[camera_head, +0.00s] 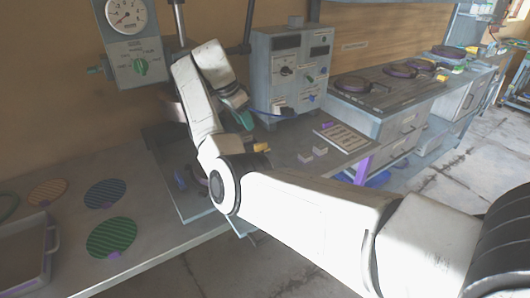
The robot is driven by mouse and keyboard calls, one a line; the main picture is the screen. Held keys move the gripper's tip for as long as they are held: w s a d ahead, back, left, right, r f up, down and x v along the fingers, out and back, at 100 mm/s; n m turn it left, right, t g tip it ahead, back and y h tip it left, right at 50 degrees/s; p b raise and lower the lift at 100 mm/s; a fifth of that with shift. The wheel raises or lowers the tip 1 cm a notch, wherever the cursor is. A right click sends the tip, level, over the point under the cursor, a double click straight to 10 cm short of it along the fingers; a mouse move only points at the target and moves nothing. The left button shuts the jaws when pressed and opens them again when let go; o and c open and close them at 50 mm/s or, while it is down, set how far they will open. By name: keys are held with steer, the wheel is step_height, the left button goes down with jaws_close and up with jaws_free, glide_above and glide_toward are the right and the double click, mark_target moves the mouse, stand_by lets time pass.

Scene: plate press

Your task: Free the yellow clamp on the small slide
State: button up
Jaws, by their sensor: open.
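A small yellow piece (261,147), which looks like the yellow clamp, shows just above and right of my arm's elbow. The slide under it is mostly hidden behind my arm, so I cannot tell the clamp's position on it. My gripper (241,112) hangs from the arm's end above the yellow piece, apart from it in the picture. It is open, and its fingers are small and hard to make out. A teal-green part shows at its tip; I cannot tell what it belongs to.
A gauge box (137,60) and a grey control box (289,72) stand behind. Round striped plates, one green (112,237), and a grey tray (28,258) lie at left. Two small pale blocks (312,154) and a labelled board (342,137) lie right of the clamp.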

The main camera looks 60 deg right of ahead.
mark_target(260, 143)
steer(key=shift+m, duration=0.5)
steer(key=x, duration=0.7)
steer(key=s+d+p+x, duration=0.1)
steer(key=x, duration=0.3)
steer(key=shift+r, duration=0.2)
steer(key=shift+w, duration=0.1)
jaws_close()
